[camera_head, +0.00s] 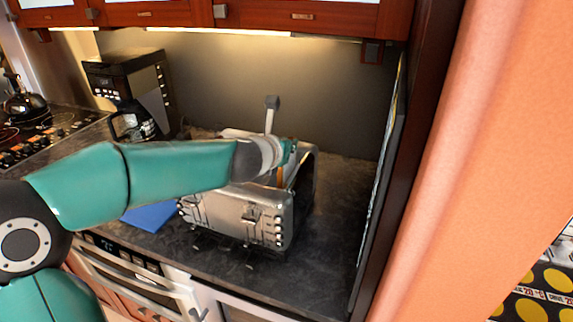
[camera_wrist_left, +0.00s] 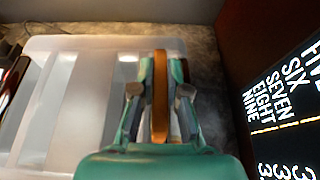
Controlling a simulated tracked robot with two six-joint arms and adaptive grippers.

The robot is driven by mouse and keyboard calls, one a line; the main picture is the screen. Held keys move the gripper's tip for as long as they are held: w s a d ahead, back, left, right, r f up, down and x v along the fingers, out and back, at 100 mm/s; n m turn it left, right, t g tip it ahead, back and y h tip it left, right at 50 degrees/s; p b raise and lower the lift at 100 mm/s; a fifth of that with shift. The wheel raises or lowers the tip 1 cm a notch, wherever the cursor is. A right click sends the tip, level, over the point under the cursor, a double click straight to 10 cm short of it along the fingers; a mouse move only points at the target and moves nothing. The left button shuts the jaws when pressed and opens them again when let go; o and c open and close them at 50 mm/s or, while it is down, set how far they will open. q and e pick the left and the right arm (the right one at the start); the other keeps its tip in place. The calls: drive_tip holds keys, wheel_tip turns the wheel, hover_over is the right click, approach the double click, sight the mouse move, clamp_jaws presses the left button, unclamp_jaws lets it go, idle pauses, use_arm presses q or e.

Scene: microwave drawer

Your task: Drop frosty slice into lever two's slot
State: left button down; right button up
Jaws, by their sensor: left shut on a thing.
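The silver toaster (camera_head: 236,213) stands on the dark counter with levers and buttons on its front. One lever (camera_head: 250,228) shows toward its right end. My left gripper (camera_head: 287,158) is over the toaster's right part, partly hidden by my wrist. In the left wrist view its fingers (camera_wrist_left: 160,98) are shut on the bread slice (camera_wrist_left: 160,75), seen edge-on as an upright brown strip. The toaster's pale top (camera_wrist_left: 75,95) lies below and to the left. Whether the slice is inside a slot or above it, I cannot tell. Frost on it cannot be made out. My right gripper is not in view.
A black coffee maker (camera_head: 130,90) stands back left, beside a stove (camera_head: 40,135). A blue flat item (camera_head: 150,215) lies left of the toaster. A grey-topped post (camera_head: 271,112) rises behind it. A dark panel (camera_head: 385,190) bounds the counter at right.

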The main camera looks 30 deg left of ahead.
use_arm(q)
wheel_tip(320, 180, down, 4)
drive_tip(key=shift+r+b, duration=0.15)
drive_tip(key=shift+b, duration=0.85)
drive_tip(key=shift+r, duration=0.1)
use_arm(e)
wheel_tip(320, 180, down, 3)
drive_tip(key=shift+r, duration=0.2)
use_arm(q)
drive_tip(key=c, duration=1.2)
unclamp_jaws()
drive_tip(key=p+v, duration=0.2)
drive_tip(key=v, duration=0.9)
drive_tip(key=shift+s+r, duration=0.15)
drive_tip(key=shift+r, duration=0.15)
drive_tip(key=shift+s+d+p, duration=0.1)
drive_tip(key=shift+s+p, duration=0.2)
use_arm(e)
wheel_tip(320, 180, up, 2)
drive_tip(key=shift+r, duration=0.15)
